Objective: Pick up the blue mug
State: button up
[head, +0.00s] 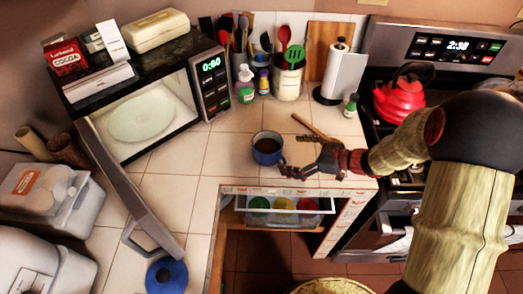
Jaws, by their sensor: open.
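The blue mug (268,157) stands upright on the tiled counter in the head view, with dark contents or a dark inside showing. My gripper (294,172) is just right of the mug, low over the counter's front edge, with its fingers apart. The fingers are close to the mug's right side; I cannot tell whether they touch it. Nothing shows between them. The mug's handle is not clearly visible.
A microwave (208,90) with its door (125,195) swung open stands left. Behind the mug are a utensil crock (288,82), a paper towel roll (343,72) and bottles. A wooden utensil (312,127) lies behind my gripper. An open drawer (280,207) sits below.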

aim_at(269, 150)
jog(key=shift+b+x, duration=0.3)
jog(key=shift+x, duration=0.9)
jog(key=b+x, duration=0.1)
jog(key=x, duration=0.1)
jog(key=b+x, duration=0.1)
jog(key=x, duration=0.2)
jog(key=shift+a+r+b, duration=0.1)
jog(key=shift+r+b, duration=0.15)
jog(key=shift+b, duration=0.15)
jog(key=shift+w+a+f, duration=0.1)
jog(key=shift+w+a, duration=0.15)
jog(key=shift+a, duration=0.15)
jog(key=c, duration=0.3)
jog(key=c, duration=1.1)
jog(key=shift+r, duration=0.3)
jog(key=shift+c, duration=0.6)
